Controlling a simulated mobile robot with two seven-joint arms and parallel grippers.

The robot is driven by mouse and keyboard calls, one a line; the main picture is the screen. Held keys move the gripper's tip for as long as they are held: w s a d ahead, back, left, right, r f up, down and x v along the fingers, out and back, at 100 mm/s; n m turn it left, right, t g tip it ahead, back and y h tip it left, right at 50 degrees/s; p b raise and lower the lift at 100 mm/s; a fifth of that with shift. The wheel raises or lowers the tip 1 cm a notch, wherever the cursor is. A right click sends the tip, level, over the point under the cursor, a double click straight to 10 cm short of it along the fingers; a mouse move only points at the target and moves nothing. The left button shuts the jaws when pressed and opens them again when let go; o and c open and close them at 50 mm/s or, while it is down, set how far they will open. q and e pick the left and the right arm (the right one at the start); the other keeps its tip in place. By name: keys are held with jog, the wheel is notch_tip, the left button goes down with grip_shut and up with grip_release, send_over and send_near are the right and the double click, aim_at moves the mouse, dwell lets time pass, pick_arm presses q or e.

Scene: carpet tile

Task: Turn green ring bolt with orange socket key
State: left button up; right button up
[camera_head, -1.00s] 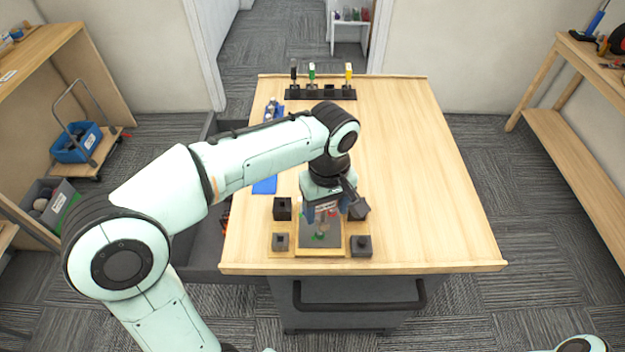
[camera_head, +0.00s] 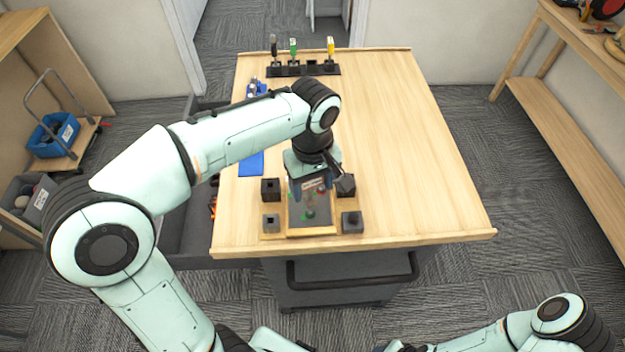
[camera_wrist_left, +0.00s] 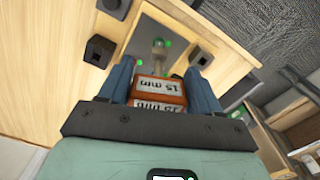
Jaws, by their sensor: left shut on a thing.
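My left gripper (camera_head: 313,187) is shut on the orange socket key (camera_wrist_left: 160,90), whose handle bears "15 mm" labels. It holds the key over the dark plate (camera_head: 325,216) of a wooden-framed fixture near the table's front edge. The key's grey shank points down at the plate. Green marks show on the plate; one, likely a green ring bolt (camera_wrist_left: 158,43), is by the shank's end in the left wrist view. I cannot tell whether the socket is seated on it. My right gripper is out of view; only links of that arm show at lower right.
Black blocks with square holes, one (camera_head: 271,189) at the left and one (camera_head: 352,222) at the right, flank the plate. A black rack (camera_head: 290,71) at the back holds black, green and yellow-handled tools. A blue mat (camera_head: 251,163) lies left. The table's right side is clear.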

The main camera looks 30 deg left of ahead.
aim_at(310, 202)
pick_arm(q)
jog(key=shift+f+b, duration=1.25)
jog(key=shift+f, duration=1.15)
jog(key=m, duration=0.3)
jog(key=shift+s+a+m+p, duration=0.15)
jog(key=shift+a+m+p, duration=0.05)
jog(key=shift+m+p, duration=0.1)
jog(key=m, duration=0.4)
jog(key=shift+a, duration=0.2)
jog(key=m, duration=0.3)
jog(key=m+p, duration=0.1)
jog(key=shift+a+m, duration=0.25)
jog(key=shift+m, duration=0.05)
jog(key=m, duration=0.4)
jog(key=shift+a+m+p, duration=0.2)
jog(key=shift+m+p, duration=0.1)
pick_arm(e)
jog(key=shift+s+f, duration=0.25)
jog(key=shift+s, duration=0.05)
pick_arm(q)
jog(key=shift+r+n, duration=0.1)
jog(key=shift+n, duration=0.5)
jog(key=shift+r+p, duration=1.25)
jog(key=shift+r, duration=0.95)
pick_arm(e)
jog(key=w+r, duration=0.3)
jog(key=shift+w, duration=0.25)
